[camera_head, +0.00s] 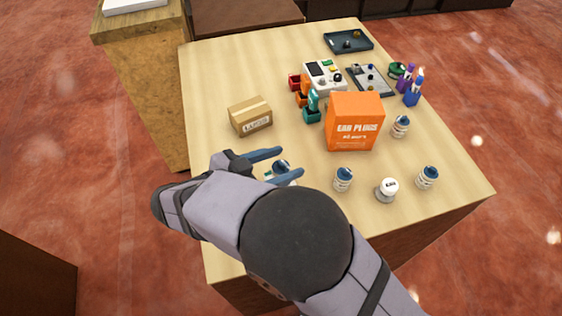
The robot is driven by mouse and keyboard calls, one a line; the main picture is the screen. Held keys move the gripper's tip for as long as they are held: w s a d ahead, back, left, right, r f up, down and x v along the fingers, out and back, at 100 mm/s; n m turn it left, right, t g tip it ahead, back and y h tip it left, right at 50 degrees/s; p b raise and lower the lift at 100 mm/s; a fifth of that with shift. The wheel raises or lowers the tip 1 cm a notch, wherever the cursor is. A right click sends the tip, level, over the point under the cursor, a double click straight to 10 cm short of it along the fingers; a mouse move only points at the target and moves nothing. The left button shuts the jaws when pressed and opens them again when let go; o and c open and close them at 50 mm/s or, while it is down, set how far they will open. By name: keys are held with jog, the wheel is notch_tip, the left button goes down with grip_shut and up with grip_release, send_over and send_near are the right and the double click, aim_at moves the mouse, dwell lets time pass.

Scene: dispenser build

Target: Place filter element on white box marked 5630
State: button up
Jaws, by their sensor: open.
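My gripper (289,163) is open above the left front of the table, with its two blue-grey fingers apart. A small blue-topped object with a pale body (280,168) shows at the fingers, partly hidden by them; I cannot tell whether it touches them. Similar blue-topped canisters stand to the right: one in front of the orange box (343,178), one near the right edge (428,177), one farther back (400,126). I cannot tell which is the filter element. No marking 5630 is readable. A white box-like item (135,5) lies on the wooden cabinet at upper left, cut off by the frame.
On the table (225,75) stand an orange ear-plugs box (354,122), a cardboard box (250,117), a white-capped jar (388,189), a white device (323,77), coloured holders (305,97), a clipboard-like tray (371,80) and a dark tray (348,41). The table's back left is clear.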

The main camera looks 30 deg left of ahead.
jog(key=shift+r, duration=0.1)
jog(key=shift+r+p, duration=0.15)
jog(key=shift+p, duration=0.2)
jog(key=b+v, duration=0.5)
jog(key=v, duration=0.7)
jog(key=shift+f+b, duration=0.2)
jog(key=shift+b, duration=0.1)
jog(key=shift+a, duration=0.1)
